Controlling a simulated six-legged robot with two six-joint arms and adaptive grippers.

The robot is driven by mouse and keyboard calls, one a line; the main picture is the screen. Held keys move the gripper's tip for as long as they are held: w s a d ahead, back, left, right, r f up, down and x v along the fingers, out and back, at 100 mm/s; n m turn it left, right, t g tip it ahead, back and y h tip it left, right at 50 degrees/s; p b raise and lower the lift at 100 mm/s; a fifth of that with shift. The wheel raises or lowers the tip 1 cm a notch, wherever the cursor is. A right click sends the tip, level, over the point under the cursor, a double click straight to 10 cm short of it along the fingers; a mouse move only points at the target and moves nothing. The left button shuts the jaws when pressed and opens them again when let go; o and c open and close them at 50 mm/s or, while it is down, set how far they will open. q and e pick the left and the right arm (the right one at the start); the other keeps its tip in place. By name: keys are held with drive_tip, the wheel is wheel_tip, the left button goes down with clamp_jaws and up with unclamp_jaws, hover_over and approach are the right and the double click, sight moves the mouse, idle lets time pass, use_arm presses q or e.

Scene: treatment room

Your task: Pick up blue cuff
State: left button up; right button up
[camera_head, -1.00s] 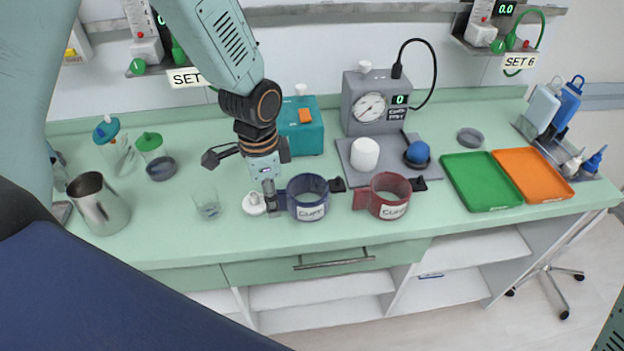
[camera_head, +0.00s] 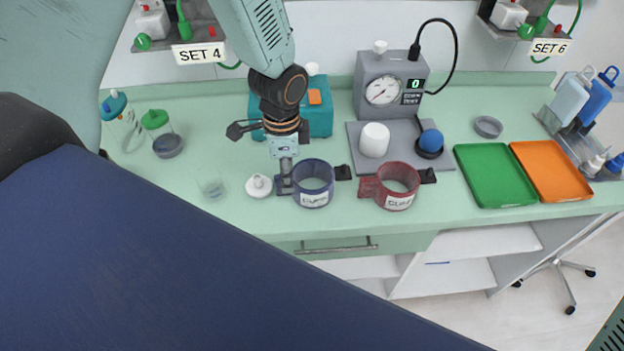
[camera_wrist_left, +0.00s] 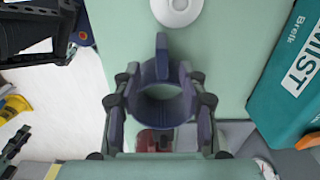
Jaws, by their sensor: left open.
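The blue cuff (camera_head: 313,186) stands on the green counter, a dark ring with a white label, a tab on its left and a black piece on its right. My left gripper (camera_head: 286,174) is open and points down at the cuff's left side. In the left wrist view the blue cuff (camera_wrist_left: 161,92) appears between the two spread fingers of my left gripper (camera_wrist_left: 160,108). I cannot tell whether either finger touches it. My right gripper is not in view.
A red cuff (camera_head: 397,188) stands close to the right. A white round piece (camera_head: 259,186) and a clear cup (camera_head: 210,184) are on the left. Behind are a teal box (camera_head: 320,118) and a grey gauge unit (camera_head: 383,92). Green (camera_head: 494,176) and orange (camera_head: 551,171) trays lie at the right.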

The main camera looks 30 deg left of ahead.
use_arm(q)
drive_tip(key=shift+f, duration=0.95)
drive_tip(key=shift+a+f, duration=0.2)
drive_tip(key=shift+a, duration=0.15)
drive_tip(key=shift+d+r, duration=0.1)
drive_tip(key=shift+d, duration=0.25)
drive_tip(key=c, duration=0.4)
drive_tip(key=shift+a, duration=0.25)
clamp_jaws()
drive_tip(key=shift+d, duration=0.15)
